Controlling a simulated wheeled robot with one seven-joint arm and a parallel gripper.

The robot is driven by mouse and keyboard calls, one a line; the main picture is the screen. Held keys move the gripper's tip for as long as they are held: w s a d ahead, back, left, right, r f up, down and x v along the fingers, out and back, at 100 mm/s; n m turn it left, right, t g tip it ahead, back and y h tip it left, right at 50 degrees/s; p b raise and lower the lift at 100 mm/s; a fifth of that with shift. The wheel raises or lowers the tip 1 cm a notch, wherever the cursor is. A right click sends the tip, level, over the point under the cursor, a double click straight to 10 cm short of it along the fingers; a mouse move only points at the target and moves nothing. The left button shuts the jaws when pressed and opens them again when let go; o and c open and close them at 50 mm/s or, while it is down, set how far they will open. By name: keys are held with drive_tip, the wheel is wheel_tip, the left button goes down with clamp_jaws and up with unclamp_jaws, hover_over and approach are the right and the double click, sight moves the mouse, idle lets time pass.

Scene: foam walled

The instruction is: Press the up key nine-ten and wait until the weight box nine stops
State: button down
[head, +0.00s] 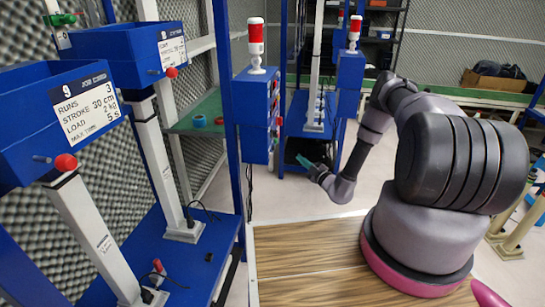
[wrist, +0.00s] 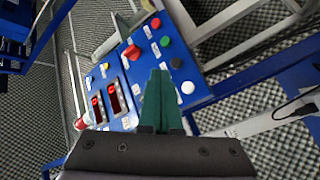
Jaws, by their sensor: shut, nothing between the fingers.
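The weight box nine (head: 30,105) is a blue open box at the left of the head view, labelled 9, on a pale upright column (head: 95,235). The blue control box (head: 248,112) stands right of it under a red-and-white beacon. The wrist view shows its panel (wrist: 112,73) with red, green, blue, black and white buttons, a large red switch (wrist: 131,52) and two red displays. Button labels are too small to read, so I cannot tell which is the up key nine-ten. My gripper (head: 303,160) has teal fingers (wrist: 160,78), shut and empty, in front of the panel; contact is unclear.
A second labelled blue box (head: 125,55) stands behind box nine on its own column. Another control box with a beacon (head: 354,32) is further back. A wooden-topped platform (head: 300,265) is in front; pale floor lies beyond it.

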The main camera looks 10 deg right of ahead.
sight(271, 155)
drive_tip(key=w+a, duration=0.2)
drive_tip(key=a, duration=0.6)
drive_tip(key=shift+w+a, duration=0.2)
drive_tip(key=shift+w, duration=0.2)
drive_tip(key=shift+a, duration=0.15)
idle(1.8)
drive_tip(key=shift+w+a, duration=0.1)
drive_tip(key=shift+a, duration=0.15)
